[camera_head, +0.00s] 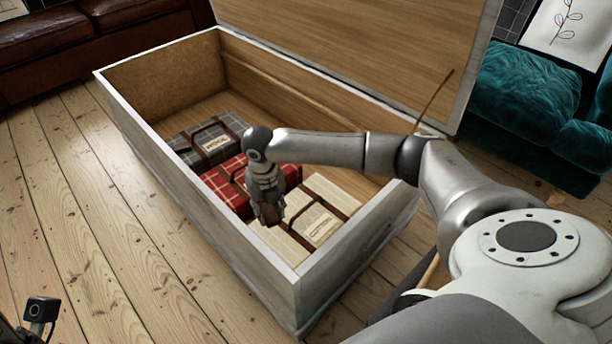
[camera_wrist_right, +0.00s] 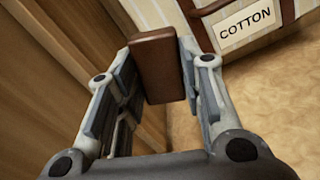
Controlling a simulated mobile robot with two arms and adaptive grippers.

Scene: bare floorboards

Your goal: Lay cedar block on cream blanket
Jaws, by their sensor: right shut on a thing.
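The cedar block (camera_wrist_right: 158,67) is a small reddish-brown block between the fingers of my right gripper (camera_wrist_right: 160,75) in the right wrist view. In the head view the right gripper (camera_head: 268,208) points down inside the open chest, and the block (camera_head: 272,214) shows dark at its tips. The cream blanket (camera_head: 322,194) is folded, striped and strapped in brown, at the chest's near end. Its label reads COTTON in the wrist view, where the blanket (camera_wrist_right: 235,40) is at the top right. The block overlaps the blanket in the head view; I cannot tell if they touch.
The wooden chest (camera_head: 213,237) has pale walls and a raised lid (camera_head: 350,45). A red plaid blanket (camera_head: 222,187) and a grey plaid blanket (camera_head: 232,122) lie farther along inside. A brown leather sofa (camera_head: 60,32) and a teal seat (camera_head: 520,95) stand behind. Floorboards at left are clear.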

